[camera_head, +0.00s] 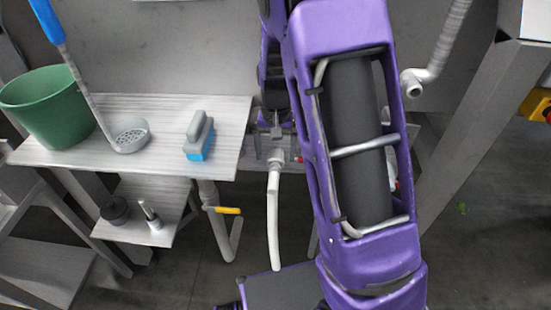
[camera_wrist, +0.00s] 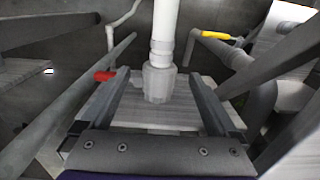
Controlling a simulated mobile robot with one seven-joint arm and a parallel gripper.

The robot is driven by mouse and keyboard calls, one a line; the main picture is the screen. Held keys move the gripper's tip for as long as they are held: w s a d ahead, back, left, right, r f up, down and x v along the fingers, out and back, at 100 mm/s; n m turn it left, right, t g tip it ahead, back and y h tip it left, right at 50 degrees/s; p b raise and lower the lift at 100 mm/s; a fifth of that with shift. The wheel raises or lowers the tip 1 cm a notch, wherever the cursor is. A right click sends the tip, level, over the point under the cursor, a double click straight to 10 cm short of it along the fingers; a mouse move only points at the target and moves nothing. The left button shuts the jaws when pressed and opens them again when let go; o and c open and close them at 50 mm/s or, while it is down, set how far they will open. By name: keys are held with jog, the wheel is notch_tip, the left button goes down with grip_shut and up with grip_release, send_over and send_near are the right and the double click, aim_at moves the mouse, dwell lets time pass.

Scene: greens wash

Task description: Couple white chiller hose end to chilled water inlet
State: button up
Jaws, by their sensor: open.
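The white chiller hose (camera_head: 273,215) hangs down below my gripper (camera_head: 275,135) in the head view. In the wrist view the hose (camera_wrist: 166,25) runs to a pale hex-shaped collar (camera_wrist: 158,85) at its end. My gripper (camera_wrist: 158,98) is open, with one finger on each side of the collar. Gaps show between the collar and both fingers. I cannot tell what the collar's far end meets. A grey pipe with an open end (camera_head: 411,86) is at the upper right; I cannot tell whether it is the chilled water inlet.
A metal table (camera_head: 80,150) at left holds a green bucket (camera_head: 48,105), a strainer ladle (camera_head: 130,135) and a brush (camera_head: 199,137). A lower shelf (camera_head: 160,195) is below. A yellow handle (camera_head: 229,210) sits on a pipe nearby. A red handle (camera_wrist: 105,76) is close to my left finger.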

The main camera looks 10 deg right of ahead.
aim_at(273, 176)
jog(key=shift+f, duration=1.15)
grip_shut()
jog(key=shift+r, duration=0.1)
jog(key=shift+s+a, duration=0.3)
jog(key=shift+s, duration=0.6)
jog(key=shift+s+a, duration=0.3)
jog(key=shift+s, duration=0.65)
jog(key=shift+s+a, duration=0.3)
jog(key=shift+s, duration=0.6)
jog(key=shift+s+r, duration=0.1)
jog(key=shift+s, duration=0.05)
